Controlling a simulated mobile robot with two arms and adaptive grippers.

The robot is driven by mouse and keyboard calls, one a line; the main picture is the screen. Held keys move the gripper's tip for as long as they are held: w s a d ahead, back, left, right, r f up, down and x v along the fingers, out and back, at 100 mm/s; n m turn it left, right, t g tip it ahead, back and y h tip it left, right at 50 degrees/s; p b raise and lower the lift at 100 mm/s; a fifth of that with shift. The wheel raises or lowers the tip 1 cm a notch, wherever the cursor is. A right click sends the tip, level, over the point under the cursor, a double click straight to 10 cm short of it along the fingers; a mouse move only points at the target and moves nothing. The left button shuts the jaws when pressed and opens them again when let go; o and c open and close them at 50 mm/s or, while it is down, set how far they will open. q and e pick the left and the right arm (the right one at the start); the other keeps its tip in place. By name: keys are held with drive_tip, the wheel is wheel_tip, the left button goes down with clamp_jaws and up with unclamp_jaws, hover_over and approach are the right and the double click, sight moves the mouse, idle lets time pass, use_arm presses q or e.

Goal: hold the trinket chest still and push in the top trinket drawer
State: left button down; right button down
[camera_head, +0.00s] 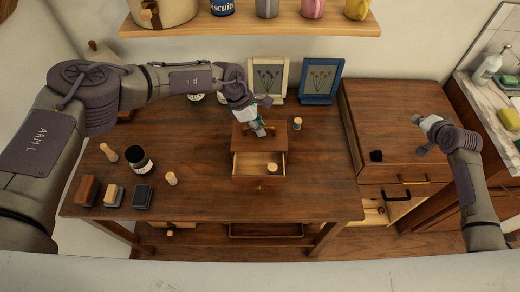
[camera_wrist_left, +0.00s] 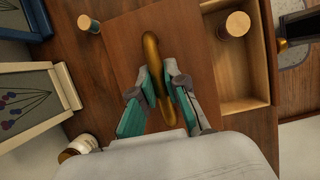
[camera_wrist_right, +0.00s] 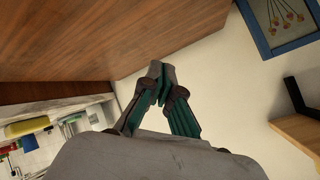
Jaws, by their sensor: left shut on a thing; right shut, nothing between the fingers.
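The wooden trinket chest (camera_head: 240,143) stands on the brown table. Its top trinket drawer (camera_head: 257,181) is pulled out toward the front, with a round cork-coloured piece (camera_head: 272,168) inside. The left wrist view also shows the open drawer (camera_wrist_left: 262,95) and that piece (camera_wrist_left: 237,24). My left gripper (camera_head: 257,129) is on top of the chest, shut on its brass handle (camera_wrist_left: 152,65). My right gripper (camera_head: 420,122) is shut and empty, raised above the cabinet at the right, well apart from the chest. Its closed fingertips show in the right wrist view (camera_wrist_right: 157,78).
Two picture frames (camera_head: 322,80) stand behind the chest. A small corked bottle (camera_head: 297,124) is close to its right. A dark jar (camera_head: 139,160), wooden pegs (camera_head: 171,179) and stamp blocks (camera_head: 143,197) are at the left. The table (camera_head: 320,190) is clear right of the drawer.

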drive_tip(key=w+a+n+g+y, duration=0.2)
drive_tip(key=a+g+y, duration=0.15)
drive_tip(key=a, duration=1.85)
drive_tip(key=n+g+y, duration=0.2)
drive_tip(key=n+g, duration=0.3)
drive_tip(key=g, duration=0.1)
approach(269, 146)
drive_tip(key=s+a+f, duration=0.3)
drive_tip(key=a, duration=0.1)
drive_tip(key=shift+n+g+h, duration=0.35)
drive_tip(key=shift+n+h, duration=0.35)
drive_tip(key=shift+h, duration=0.25)
drive_tip(key=s+a, duration=0.1)
drive_tip(key=s, duration=0.1)
drive_tip(key=s+a, duration=0.1)
drive_tip(key=s, duration=0.1)
drive_tip(key=s+a, duration=0.1)
drive_tip(key=s, duration=0.1)
drive_tip(key=shift+r, duration=0.25)
drive_tip(key=s+n+h, duration=0.1)
drive_tip(key=s+h, duration=0.2)
drive_tip(key=s, duration=0.3)
drive_tip(key=shift+g, duration=0.3)
drive_tip(key=shift+w+f, duration=0.2)
drive_tip(key=shift+f, duration=5)
